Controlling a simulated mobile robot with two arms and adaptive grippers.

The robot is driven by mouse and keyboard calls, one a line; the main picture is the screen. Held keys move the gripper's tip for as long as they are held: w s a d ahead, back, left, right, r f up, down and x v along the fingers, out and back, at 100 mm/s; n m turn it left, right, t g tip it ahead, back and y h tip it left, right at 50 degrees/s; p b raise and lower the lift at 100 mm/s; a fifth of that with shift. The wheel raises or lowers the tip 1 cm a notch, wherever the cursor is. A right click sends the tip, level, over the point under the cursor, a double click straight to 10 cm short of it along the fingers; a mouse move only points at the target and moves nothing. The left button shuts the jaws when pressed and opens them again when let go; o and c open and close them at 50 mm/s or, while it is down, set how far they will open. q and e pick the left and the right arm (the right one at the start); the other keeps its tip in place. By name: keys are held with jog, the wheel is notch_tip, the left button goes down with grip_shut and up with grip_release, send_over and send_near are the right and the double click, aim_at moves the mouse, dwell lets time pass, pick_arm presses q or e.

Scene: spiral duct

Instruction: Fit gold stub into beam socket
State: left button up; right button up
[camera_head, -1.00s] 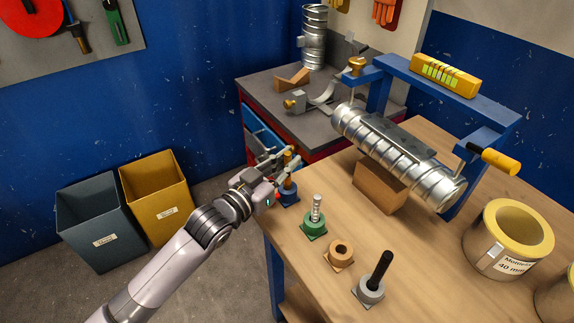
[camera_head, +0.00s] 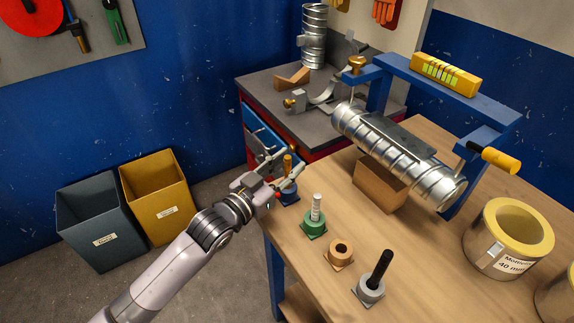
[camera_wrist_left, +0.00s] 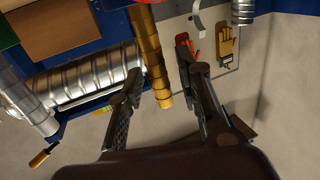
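The gold stub (camera_head: 287,164) stands upright in a blue holder (camera_head: 289,195) at the near-left corner of the workbench. It also shows as a ribbed gold rod (camera_wrist_left: 151,60) in the left wrist view. My left gripper (camera_head: 290,163) is open, with one finger on each side of the stub. In the wrist view the stub lies closer to the left finger, with a clear gap to the right finger; contact cannot be told. The blue beam (camera_head: 432,92) spans the frame above the silver duct. I cannot make out its socket clearly. My right gripper is not in view.
Along the bench's front edge stand a green holder with a silver threaded stub (camera_head: 315,215), an empty brown holder (camera_head: 339,253) and a grey holder with a black rod (camera_head: 372,280). The duct (camera_head: 400,155) rests on a wooden block (camera_head: 378,185). A yellow-rimmed can (camera_head: 507,240) stands right.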

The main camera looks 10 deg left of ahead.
pick_arm(q)
jog(key=shift+r, duration=0.25)
jog(key=b+v, duration=0.2)
jog(key=v, duration=1)
jog(key=shift+f, duration=0.1)
